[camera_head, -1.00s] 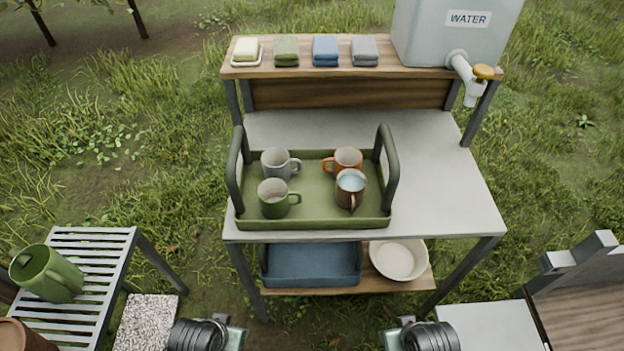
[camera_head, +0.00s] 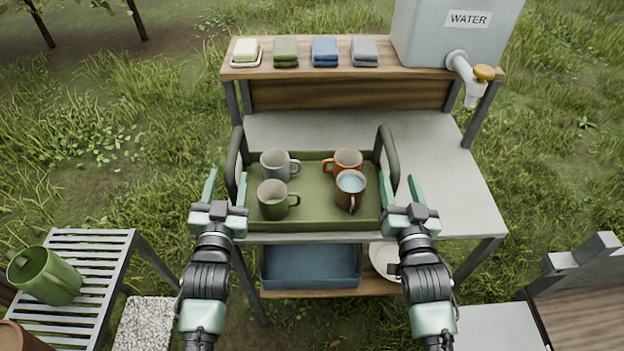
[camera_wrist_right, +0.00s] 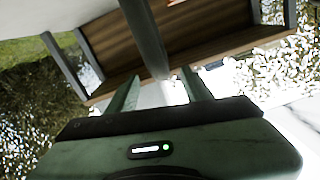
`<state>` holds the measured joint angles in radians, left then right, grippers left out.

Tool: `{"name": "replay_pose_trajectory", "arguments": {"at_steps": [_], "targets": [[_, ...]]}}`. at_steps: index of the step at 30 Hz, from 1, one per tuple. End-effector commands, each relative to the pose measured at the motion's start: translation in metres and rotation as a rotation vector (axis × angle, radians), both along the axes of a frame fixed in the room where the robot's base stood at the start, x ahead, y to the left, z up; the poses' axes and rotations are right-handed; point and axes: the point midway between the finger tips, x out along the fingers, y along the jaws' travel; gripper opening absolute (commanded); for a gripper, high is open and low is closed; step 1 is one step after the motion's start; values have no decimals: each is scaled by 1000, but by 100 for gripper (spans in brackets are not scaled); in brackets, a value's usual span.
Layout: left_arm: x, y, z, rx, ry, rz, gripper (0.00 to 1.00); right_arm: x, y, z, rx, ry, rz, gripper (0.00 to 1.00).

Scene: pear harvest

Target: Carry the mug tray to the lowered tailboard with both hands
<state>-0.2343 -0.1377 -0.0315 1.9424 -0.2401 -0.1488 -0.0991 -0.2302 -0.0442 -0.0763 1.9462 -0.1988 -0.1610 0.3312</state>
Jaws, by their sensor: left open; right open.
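The green mug tray (camera_head: 316,222) stands on the grey table, with an upright dark green handle at each end. It holds a grey mug (camera_head: 275,165), a green mug (camera_head: 272,201), an orange mug (camera_head: 347,160) and a brown mug (camera_head: 350,192) with pale blue liquid inside. My left gripper (camera_head: 226,187) is open at the left handle (camera_head: 233,165). My right gripper (camera_head: 402,190) is open at the right handle (camera_head: 388,152). In the right wrist view, the handle (camera_wrist_right: 146,38) runs between the open fingers (camera_wrist_right: 160,90). No grip on either handle shows.
A wooden board (camera_head: 580,305), perhaps the tailboard, is at the lower right. A slatted stand (camera_head: 90,262) with a green jug (camera_head: 45,275) is at the left. A water container (camera_head: 455,35) stands at the back right. A blue bin (camera_head: 312,265) sits under the table.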

Motion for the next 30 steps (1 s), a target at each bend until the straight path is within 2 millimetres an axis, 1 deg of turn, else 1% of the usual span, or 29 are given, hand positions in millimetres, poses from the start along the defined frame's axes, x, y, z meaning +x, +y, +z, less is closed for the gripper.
{"name": "replay_pose_trajectory", "arguments": {"at_steps": [2,9,12,14,24,27,30], "targets": [[1,0,2,2,-12,0,49,1,0,3,3,-13,0,50],[1,-1,2,1,-12,0,49,1,0,2,2,-13,1,50],[6,-1,2,1,-12,-1,49,6,1,3,2,-13,1,50],[11,0,2,1,-13,-1,49,11,1,2,1,-13,2,50],[62,2,2,1,-12,0,49,62,2,3,0,-12,1,50],[72,2,2,1,-11,0,49,72,3,2,0,-12,1,50],[77,2,2,1,-11,0,49,77,3,2,1,-11,1,50]]}}
